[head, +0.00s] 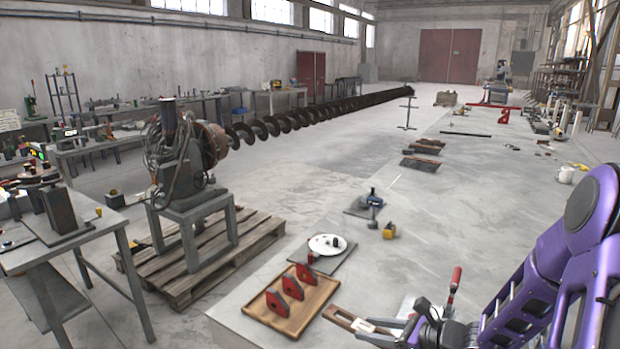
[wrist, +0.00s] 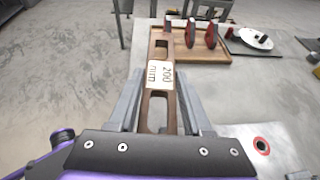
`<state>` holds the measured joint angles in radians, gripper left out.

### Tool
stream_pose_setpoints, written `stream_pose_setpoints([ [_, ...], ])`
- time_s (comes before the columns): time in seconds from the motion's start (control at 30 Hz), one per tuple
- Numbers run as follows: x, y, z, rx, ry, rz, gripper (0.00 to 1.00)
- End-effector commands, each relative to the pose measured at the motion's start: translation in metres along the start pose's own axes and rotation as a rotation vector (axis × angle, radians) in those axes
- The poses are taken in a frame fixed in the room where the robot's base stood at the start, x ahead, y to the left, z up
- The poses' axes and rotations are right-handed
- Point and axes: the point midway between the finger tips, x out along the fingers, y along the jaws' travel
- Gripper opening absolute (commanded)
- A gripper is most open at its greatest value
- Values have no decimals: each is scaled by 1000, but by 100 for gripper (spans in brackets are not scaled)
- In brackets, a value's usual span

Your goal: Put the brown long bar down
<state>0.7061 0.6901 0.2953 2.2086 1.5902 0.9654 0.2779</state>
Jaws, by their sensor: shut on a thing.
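The brown long bar (wrist: 162,35) has long slots and a white label reading "200 mm". My gripper (wrist: 162,100) is shut on it, with one finger along each side, and the bar points ahead, past the fingertips. In the head view the bar (head: 337,315) reaches out left of my gripper (head: 376,328), close over the light worktop, near the wooden tray. Whether its underside touches the worktop I cannot tell.
The wooden tray (head: 296,322) with red-and-dark blocks is just beyond the bar. A white disc (head: 325,243) on a dark plate lies behind it. A red-handled clamp (head: 454,281) stands right of my gripper. In the wrist view, floor shows left of the worktop edge.

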Motion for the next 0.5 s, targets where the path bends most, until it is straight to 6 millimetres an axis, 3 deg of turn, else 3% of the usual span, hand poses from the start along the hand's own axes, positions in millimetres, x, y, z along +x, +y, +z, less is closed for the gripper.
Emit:
stream_pose_setpoints([
  [0.2, 5, 0, 10, 57, -3, -136, 0],
  [0.5, 1, 0, 3, 135, -3, -326, 0],
])
